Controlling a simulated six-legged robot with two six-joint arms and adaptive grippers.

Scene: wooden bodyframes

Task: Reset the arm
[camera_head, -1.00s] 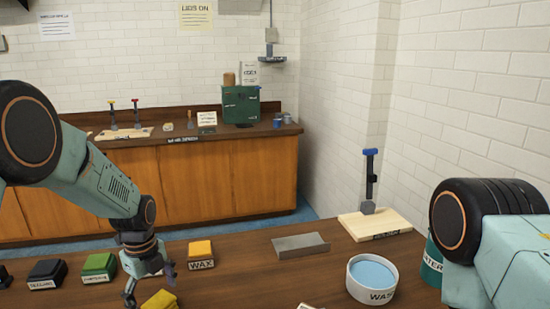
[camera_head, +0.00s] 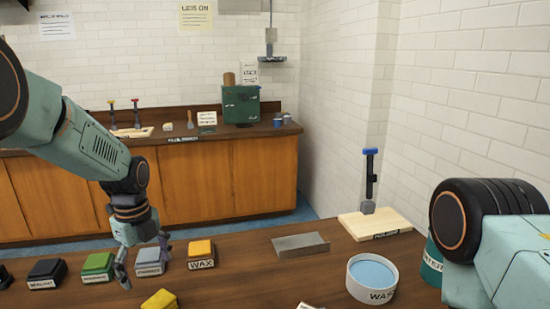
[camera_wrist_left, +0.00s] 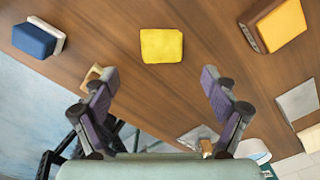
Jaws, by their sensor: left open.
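My left gripper (camera_head: 143,262) is open and empty above the near table, at the left of the head view. In the left wrist view its two fingers (camera_wrist_left: 159,88) are spread wide, with nothing between them. A yellow block (camera_head: 160,300) lies on the table below and just right of the gripper; it also shows in the wrist view (camera_wrist_left: 162,46), beyond the fingertips. A grey-blue labelled block (camera_head: 152,262) is partly behind the gripper. My right arm comes in at the right edge of the head view; its gripper is out of view.
A green block (camera_head: 98,265), a dark block (camera_head: 46,271) and a yellow-orange WAX block (camera_head: 201,252) line the table. A grey plate (camera_head: 300,244), a round tub (camera_head: 371,278) and a wooden board (camera_head: 375,222) with an upright tool stand right. The table's middle is mostly clear.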

